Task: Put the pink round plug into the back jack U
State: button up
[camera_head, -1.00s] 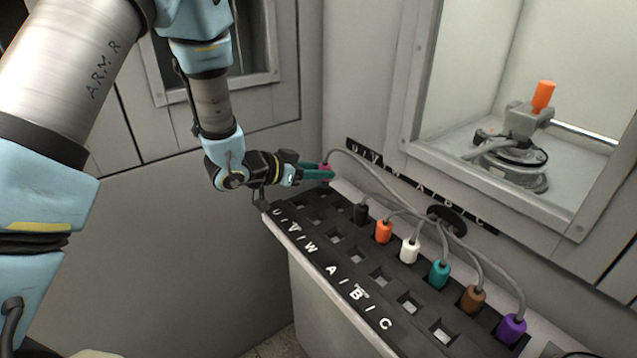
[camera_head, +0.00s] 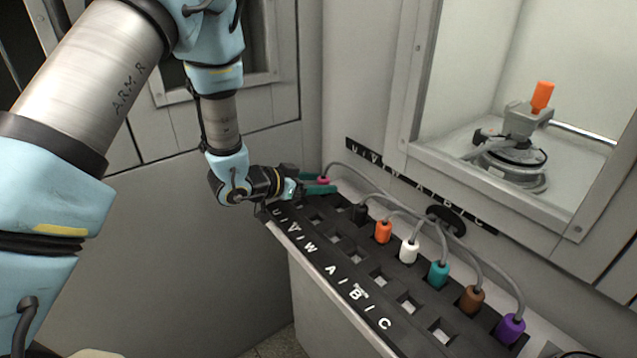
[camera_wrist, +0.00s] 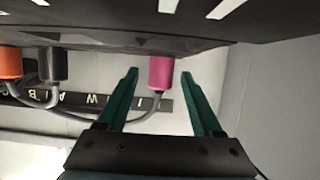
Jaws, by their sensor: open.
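The pink round plug (camera_head: 323,181) is at the far left, U end of the back row of the black jack panel (camera_head: 318,238), with a grey cable on it. In the wrist view the pink plug (camera_wrist: 161,73) meets the dark panel edge; how deep it sits in a jack is hidden. My gripper (camera_head: 320,182) is open, its teal fingers on either side of the plug. In the wrist view the gripper (camera_wrist: 160,74) shows gaps between both fingertips and the plug. Jack U itself is hidden by the plug and fingers.
Black (camera_head: 360,214), orange (camera_head: 383,232), white (camera_head: 408,251), teal (camera_head: 438,275), brown (camera_head: 472,299) and purple (camera_head: 510,329) plugs stand along the back row. Their cables arc to a wall outlet (camera_head: 446,220). Several front holes are empty.

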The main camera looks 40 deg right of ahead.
jog(key=b+v, duration=0.1)
jog(key=v, duration=1.1)
